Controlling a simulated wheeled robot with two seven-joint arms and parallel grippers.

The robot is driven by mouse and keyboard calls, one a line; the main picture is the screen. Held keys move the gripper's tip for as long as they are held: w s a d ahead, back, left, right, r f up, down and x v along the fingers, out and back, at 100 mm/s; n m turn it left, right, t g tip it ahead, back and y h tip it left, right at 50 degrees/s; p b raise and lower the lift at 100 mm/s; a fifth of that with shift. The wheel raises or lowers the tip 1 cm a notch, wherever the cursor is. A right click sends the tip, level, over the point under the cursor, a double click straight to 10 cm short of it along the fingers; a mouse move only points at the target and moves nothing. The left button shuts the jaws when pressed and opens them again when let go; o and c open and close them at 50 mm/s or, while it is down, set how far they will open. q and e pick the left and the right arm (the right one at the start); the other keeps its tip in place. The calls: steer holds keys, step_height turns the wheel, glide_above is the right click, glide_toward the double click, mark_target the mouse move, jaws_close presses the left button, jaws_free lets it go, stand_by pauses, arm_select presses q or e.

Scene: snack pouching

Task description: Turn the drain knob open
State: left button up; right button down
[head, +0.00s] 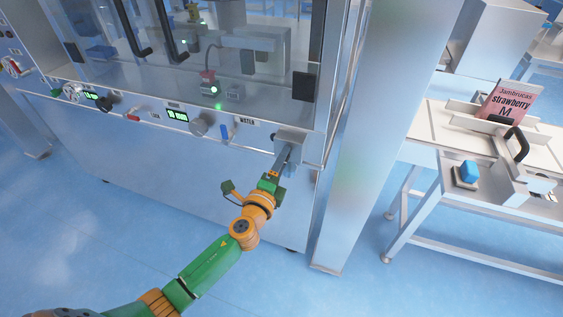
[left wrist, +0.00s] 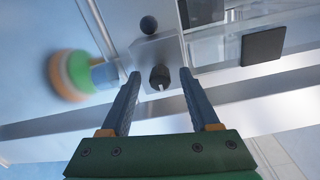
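A dark round knob (left wrist: 160,76) with a pale mark sits on a grey metal plate (left wrist: 148,47) in the left wrist view; I take it as the drain knob. My left gripper (head: 284,157) is at the right end of the machine's control panel, over a small metal box (head: 291,136). In the left wrist view its fingers are apart, one on each side of the knob. A gap shows between each finger and the knob, so they do not look closed on it. My right gripper is not in view.
The panel carries a grey dial (head: 199,127) and green displays (head: 178,115) to the left. A dark ball-shaped part (left wrist: 148,24) is close above the knob. A metal post (head: 375,130) and a table with a pink strawberry pouch (head: 508,101) stand right.

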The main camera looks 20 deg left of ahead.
arm_select(q)
steer(key=s, duration=0.7)
steer(key=shift+a, duration=0.15)
